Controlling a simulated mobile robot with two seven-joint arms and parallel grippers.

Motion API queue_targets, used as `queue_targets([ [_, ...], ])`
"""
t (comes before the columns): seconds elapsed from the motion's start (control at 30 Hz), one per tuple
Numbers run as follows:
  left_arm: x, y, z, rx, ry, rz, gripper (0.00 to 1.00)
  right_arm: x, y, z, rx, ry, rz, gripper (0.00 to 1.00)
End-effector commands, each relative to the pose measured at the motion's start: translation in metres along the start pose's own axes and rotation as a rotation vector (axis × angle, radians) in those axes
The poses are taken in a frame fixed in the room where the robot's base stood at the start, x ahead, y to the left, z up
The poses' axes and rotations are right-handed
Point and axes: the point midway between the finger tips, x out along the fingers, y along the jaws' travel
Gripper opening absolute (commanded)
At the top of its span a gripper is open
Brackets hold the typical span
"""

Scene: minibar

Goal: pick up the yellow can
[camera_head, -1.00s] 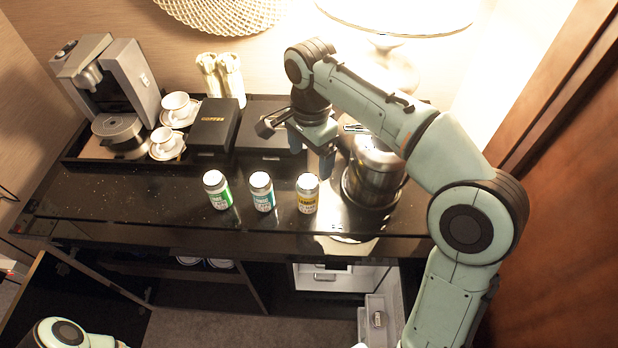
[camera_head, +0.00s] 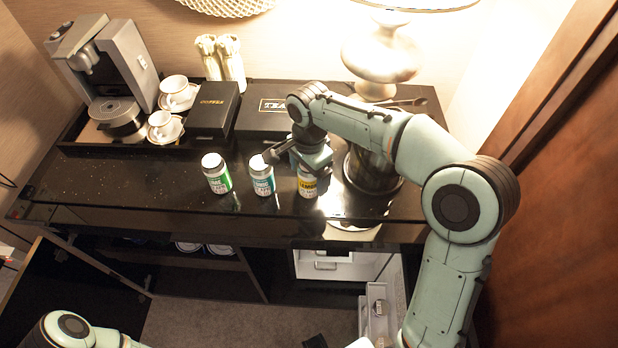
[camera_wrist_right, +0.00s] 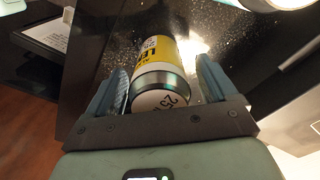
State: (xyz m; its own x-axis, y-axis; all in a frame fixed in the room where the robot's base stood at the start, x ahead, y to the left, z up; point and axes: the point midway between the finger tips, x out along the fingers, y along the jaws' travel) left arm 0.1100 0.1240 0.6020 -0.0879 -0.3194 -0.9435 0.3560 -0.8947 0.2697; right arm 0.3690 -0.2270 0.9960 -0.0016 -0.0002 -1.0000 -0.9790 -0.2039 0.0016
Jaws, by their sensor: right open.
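The yellow can (camera_head: 308,187) stands on the dark counter, the rightmost of three cans in a row. In the head view its upper part is hidden behind my right gripper (camera_head: 306,168). In the right wrist view the can (camera_wrist_right: 160,72) lies between the two blue fingers of my right gripper (camera_wrist_right: 160,90). The fingers are open, one on each side, with a narrow gap visible by the can. My left arm shows only in part at the lower left of the head view; its gripper is out of view.
A teal-labelled can (camera_head: 262,176) stands close left of the yellow can, and a green-labelled can (camera_head: 216,174) farther left. A steel pot (camera_head: 373,170) stands close on the right. A coffee box (camera_head: 213,112) and a tea box (camera_head: 268,118) are behind. The counter's front edge is near.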

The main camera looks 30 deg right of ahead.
Motion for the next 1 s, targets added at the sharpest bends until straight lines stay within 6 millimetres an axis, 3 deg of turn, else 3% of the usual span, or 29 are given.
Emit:
queue_targets([
  [0.23, 0.000, 0.000, 0.000, 0.000, 0.000, 0.000, 0.43, 0.002, 0.000, 0.000, 0.000, 0.000, -0.002, 0.86],
  [0.27, 0.000, 0.000, 0.000, 0.000, 0.000, 0.000, 0.43, 0.002, 0.000, 0.000, -0.001, 0.000, -0.002, 0.79],
  [0.43, 0.000, 0.000, 0.000, 0.000, 0.000, 0.000, 0.43, 0.002, 0.000, 0.000, -0.001, 0.000, -0.002, 0.24],
  [0.47, 0.000, 0.000, 0.000, 0.000, 0.000, 0.000, 0.43, 0.002, 0.000, 0.000, -0.001, 0.000, -0.002, 0.18],
  [0.77, 0.000, 0.000, 0.000, 0.000, 0.000, 0.000, 0.43, -0.001, -0.001, 0.000, -0.001, 0.000, -0.003, 0.17],
  [1.0, -0.005, 0.002, -0.002, 0.001, 0.003, 0.001, 0.43, -0.025, -0.002, 0.001, -0.002, 0.001, -0.007, 0.17],
])
